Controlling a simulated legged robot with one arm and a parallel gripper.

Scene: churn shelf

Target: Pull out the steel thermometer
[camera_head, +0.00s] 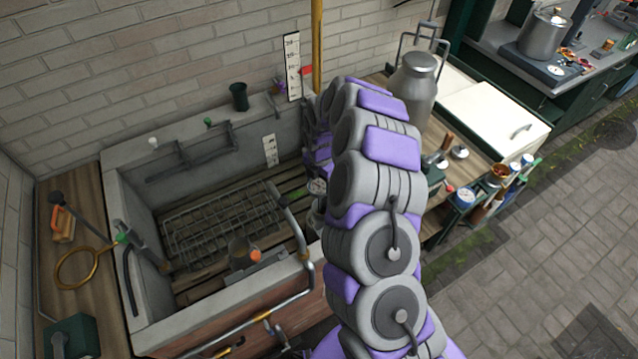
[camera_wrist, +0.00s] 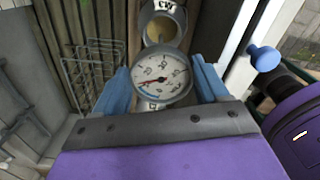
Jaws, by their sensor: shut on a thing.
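The steel thermometer has a round white dial (camera_wrist: 160,78) with a red pointer and a steel rim. In the wrist view it sits between the two blue fingers of my gripper (camera_wrist: 160,86), which is shut on it. The dial also shows small in the head view (camera_head: 317,186), beside my arm at the right end of the stone trough. My arm hides most of the gripper there. The thermometer's stem is mostly hidden below the dial. A round steel-rimmed opening (camera_wrist: 165,24) with a lettered tag lies just beyond the dial in the wrist view.
The stone trough (camera_head: 131,213) holds a wire rack (camera_head: 222,225) on slats. A steel churn (camera_head: 414,88) stands on the wooden counter to the right of my arm. A pipe rail (camera_head: 290,298) runs along the trough's front. A blue knob (camera_wrist: 263,58) is right of the fingers.

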